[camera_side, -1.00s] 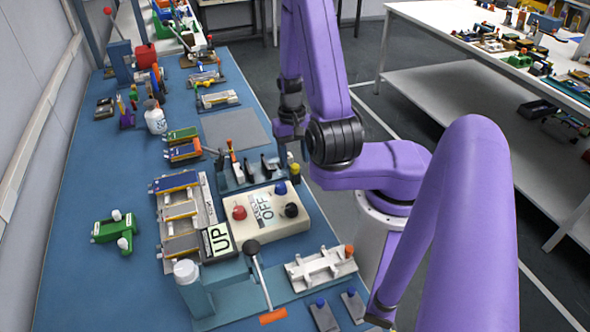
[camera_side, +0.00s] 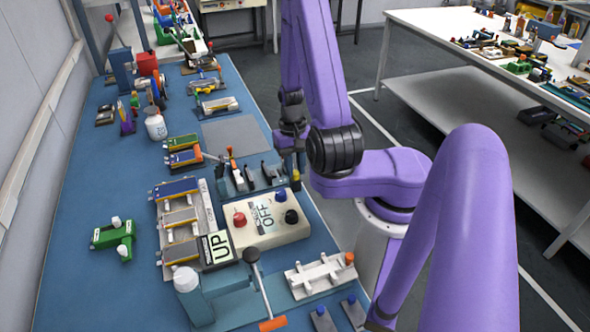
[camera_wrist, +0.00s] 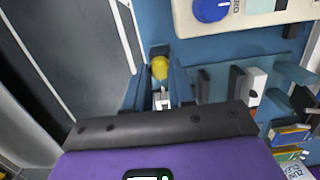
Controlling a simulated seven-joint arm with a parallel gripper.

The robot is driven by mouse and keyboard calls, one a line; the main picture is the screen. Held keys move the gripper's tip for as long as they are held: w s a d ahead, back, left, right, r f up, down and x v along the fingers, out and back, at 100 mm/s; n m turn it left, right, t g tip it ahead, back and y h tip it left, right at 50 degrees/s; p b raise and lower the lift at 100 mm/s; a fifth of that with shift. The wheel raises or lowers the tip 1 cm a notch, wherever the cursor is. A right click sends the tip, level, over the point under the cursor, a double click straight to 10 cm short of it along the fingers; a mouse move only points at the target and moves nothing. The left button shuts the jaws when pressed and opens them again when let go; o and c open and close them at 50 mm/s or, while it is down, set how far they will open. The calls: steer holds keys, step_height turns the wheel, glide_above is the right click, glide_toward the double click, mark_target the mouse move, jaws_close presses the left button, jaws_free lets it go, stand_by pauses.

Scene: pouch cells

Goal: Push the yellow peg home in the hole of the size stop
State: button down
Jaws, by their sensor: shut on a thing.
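The yellow peg (camera_wrist: 160,67) shows its rounded yellow end between the tips of my gripper's two blue fingers in the wrist view. In the side view the peg (camera_side: 296,176) is a small yellow spot just under my gripper (camera_side: 293,160). My gripper (camera_wrist: 159,82) is shut on it, at the end of the blue fixture with dark levers, which I take for the size stop (camera_side: 229,187). The hole is hidden, and I cannot tell how deep the peg sits.
A cream control box (camera_side: 268,232) with red, blue and black knobs stands close in front. Dark and white upright levers (camera_wrist: 237,84) rise beside my fingers in the wrist view. A grey mat (camera_side: 235,137) lies clear behind.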

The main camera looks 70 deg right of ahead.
steer(key=shift+r, duration=1.05)
steer(key=shift+s+a+r, duration=2.65)
steer(key=shift+s+r, duration=2.7)
steer(key=shift+s, duration=0.95)
steer(key=w+d+f+n, duration=0.1)
steer(key=w+d+n, duration=0.2)
steer(key=w+d, duration=0.2)
steer(key=w+d+f+n, duration=0.1)
steer(key=w+d+n, duration=0.2)
steer(key=w, duration=0.9)
steer(key=shift+w+d+f+h, duration=0.3)
steer(key=shift+d+f, duration=0.1)
steer(key=shift+d, duration=1.05)
steer(key=shift+f, duration=2.9)
steer(key=shift+f, duration=1.45)
